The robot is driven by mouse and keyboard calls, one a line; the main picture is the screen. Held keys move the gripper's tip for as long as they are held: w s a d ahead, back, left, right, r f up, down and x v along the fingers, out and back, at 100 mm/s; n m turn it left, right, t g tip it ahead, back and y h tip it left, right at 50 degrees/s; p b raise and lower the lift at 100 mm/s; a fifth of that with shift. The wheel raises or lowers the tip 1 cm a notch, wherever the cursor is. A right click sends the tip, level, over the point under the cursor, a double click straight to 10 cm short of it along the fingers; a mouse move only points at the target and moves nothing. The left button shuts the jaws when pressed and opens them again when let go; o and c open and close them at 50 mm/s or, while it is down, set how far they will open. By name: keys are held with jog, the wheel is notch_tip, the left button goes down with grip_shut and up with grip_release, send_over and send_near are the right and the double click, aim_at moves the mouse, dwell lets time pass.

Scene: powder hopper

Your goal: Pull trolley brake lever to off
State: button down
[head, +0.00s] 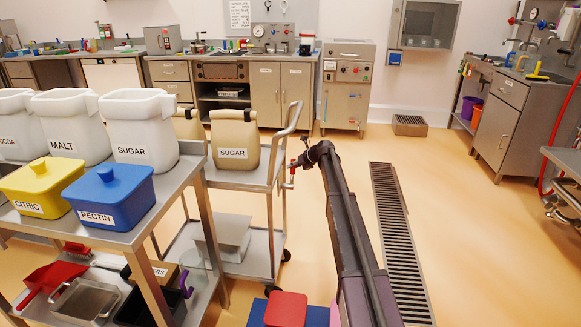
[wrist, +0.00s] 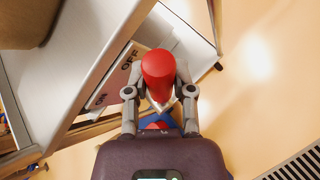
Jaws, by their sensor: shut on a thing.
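The trolley (head: 262,181) stands left of my arm in the head view. Its corner also shows in the wrist view (wrist: 62,72). The brake lever's red knob (wrist: 158,68) is between my gripper's fingers (wrist: 160,98) in the wrist view. My gripper (head: 293,166) is shut on the lever at the trolley's right side. A plate (wrist: 118,77) with the words OFF and ON lies beside the lever. The knob appears closer to OFF in this view. The lever's shaft and pivot are mostly hidden by the knob and fingers, so its exact setting cannot be told.
A sugar sack (head: 235,140) stands on the trolley. A steel rack (head: 190,170) with labelled tubs is close on the left. A floor drain grate (head: 398,235) runs right of my arm. Open floor (head: 480,240) lies to the right.

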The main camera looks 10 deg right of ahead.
jog(key=shift+w+d+f+g, duration=0.2)
jog(key=shift+w+g, duration=0.1)
jog(key=shift+g, duration=0.1)
jog(key=shift+d, duration=0.3)
jog(key=shift+m, duration=0.3)
jog(key=shift+c, duration=2.2)
grip_release()
jog(key=shift+w, duration=0.1)
jog(key=shift+f, duration=0.1)
